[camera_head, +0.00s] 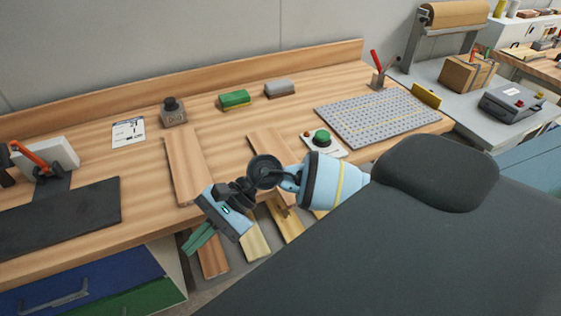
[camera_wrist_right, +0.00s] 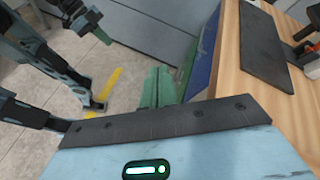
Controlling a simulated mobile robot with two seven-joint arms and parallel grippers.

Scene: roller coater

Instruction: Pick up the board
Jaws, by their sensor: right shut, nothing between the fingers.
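A flat wooden board (camera_head: 185,168) lies on the workbench near its front edge, left of centre. A second board (camera_head: 268,146) lies to its right, partly hidden by my right arm. More boards, such as a reddish one (camera_head: 212,258) and a paler one (camera_head: 253,240), stand below the bench front. My right gripper (camera_head: 200,238) is shut and empty, in front of the bench edge by the left board. Its green fingers (camera_wrist_right: 157,86) also show in the right wrist view, with no board between them. My left gripper (camera_wrist_right: 100,34) shows at the top left there; its opening is unclear.
Blue and green drawers (camera_head: 85,285) stand below left.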

